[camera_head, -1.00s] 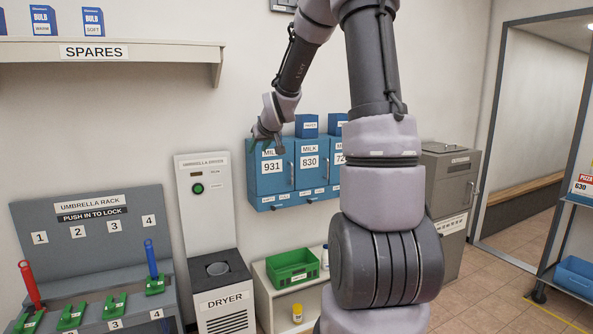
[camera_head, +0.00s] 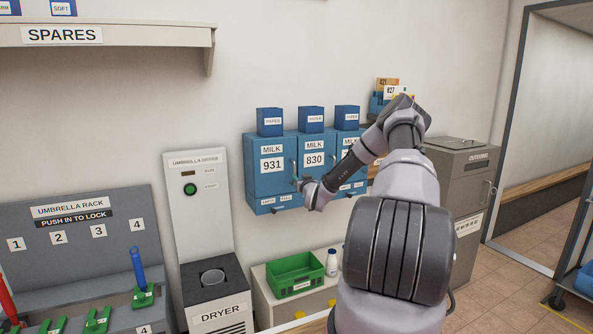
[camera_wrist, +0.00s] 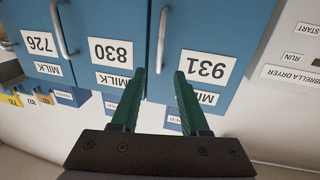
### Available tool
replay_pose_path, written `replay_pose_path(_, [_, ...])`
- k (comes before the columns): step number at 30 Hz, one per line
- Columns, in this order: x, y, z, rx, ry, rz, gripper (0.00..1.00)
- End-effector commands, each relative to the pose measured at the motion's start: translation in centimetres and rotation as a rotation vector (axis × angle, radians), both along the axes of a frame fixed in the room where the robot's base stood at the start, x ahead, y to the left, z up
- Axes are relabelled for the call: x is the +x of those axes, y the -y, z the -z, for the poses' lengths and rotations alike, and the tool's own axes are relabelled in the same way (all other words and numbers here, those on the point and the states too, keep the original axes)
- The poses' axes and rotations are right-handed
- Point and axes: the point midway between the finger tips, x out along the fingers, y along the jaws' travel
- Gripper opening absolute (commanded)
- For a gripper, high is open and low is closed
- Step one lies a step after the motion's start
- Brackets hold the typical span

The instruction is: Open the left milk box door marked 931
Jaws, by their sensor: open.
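The 931 milk box door (camera_head: 271,165) is a blue panel at the left of the wall-mounted row and looks shut. It shows upside down in the wrist view (camera_wrist: 222,40). Its upright metal handle (camera_wrist: 161,38) is on the edge beside the 830 door (camera_head: 314,160). My gripper (camera_head: 296,182) is open, with two green fingers, in front of the 931 door's handle side. In the wrist view the handle's near end lies between the fingertips (camera_wrist: 158,74). I cannot tell whether the fingers touch it or how deep they reach.
Blue cartons (camera_head: 270,122) stand on top of the boxes. The umbrella dryer (camera_head: 198,205) stands to the left. A green crate (camera_head: 295,276) and a white bottle (camera_head: 331,262) sit on a low shelf below. A grey bin (camera_head: 468,180) stands to the right.

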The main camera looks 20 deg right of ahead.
Motion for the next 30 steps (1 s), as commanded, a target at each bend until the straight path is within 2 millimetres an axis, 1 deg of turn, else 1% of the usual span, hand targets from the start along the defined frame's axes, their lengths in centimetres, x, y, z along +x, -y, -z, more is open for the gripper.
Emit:
replay_pose_path(2, [0.5, 0.1, 0.1, 0.000, 0.004, 0.003, 0.45])
replay_pose_path(5, [1.9, 0.3, 0.0, 0.000, 0.004, 0.002, 0.45])
replay_pose_path(12, [6.4, 1.0, 0.0, 0.000, 0.004, 0.002, 0.45])
replay_pose_path(15, [8.1, 1.3, 0.0, 0.000, 0.004, 0.002, 0.45])
replay_pose_path(18, [9.4, 1.5, 0.0, 0.001, 0.003, 0.001, 0.45])
replay_pose_path(21, [10.1, 1.6, 0.0, 0.000, 0.003, 0.001, 0.45])
replay_pose_path(24, [10.5, 1.7, 0.1, 0.000, 0.001, 0.000, 0.45])
replay_pose_path(30, [10.5, 1.7, 0.0, 0.000, 0.001, 0.000, 0.45])
